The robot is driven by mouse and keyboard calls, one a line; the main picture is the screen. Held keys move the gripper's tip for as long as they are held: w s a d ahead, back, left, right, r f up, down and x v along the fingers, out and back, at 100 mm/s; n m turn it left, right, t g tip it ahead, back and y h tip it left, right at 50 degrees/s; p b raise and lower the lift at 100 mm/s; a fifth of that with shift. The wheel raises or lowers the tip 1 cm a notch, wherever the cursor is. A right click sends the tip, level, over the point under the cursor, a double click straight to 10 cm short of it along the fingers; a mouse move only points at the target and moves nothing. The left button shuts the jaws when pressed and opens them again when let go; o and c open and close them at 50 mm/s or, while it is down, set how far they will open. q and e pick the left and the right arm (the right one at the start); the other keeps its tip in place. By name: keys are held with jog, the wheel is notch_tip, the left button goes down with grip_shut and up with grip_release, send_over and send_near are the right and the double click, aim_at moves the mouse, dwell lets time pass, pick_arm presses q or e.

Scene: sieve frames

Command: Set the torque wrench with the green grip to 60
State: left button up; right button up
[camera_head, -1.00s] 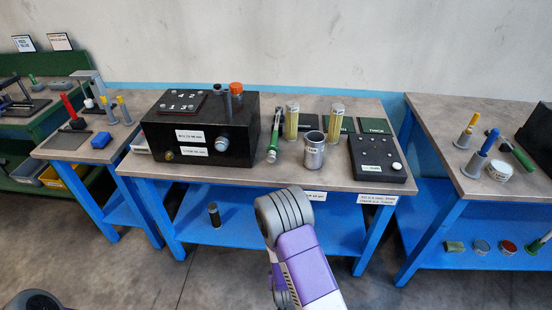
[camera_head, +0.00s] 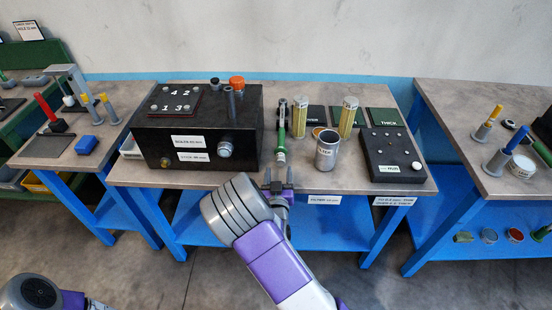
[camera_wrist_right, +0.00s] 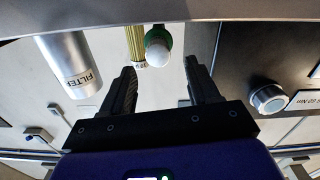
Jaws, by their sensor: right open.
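The torque wrench with the green grip (camera_head: 281,137) lies on the middle table, pointing away from me, to the right of the black box. In the right wrist view its green end with a pale round cap (camera_wrist_right: 158,46) shows between and beyond the fingertips. My right gripper (camera_head: 278,178) is open and empty at the table's front edge, just short of the wrench's near end. Its two fingers also show apart in the right wrist view (camera_wrist_right: 163,78). The wrench's scale and setting are too small to read. My left gripper is out of view; only part of that arm shows.
The black box (camera_head: 190,140) with a numbered plate stands left of the wrench. A metal cup (camera_head: 326,151), yellow-filled cylinders (camera_head: 300,117) and a black block (camera_head: 396,156) stand to the right. Another green-handled tool (camera_head: 542,150) lies on the right table.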

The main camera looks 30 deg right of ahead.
aim_at(280, 163)
jog(key=shift+b+x, duration=0.4)
jog(key=shift+x, duration=2.3)
jog(key=shift+s+d, duration=0.1)
jog(key=c, duration=1)
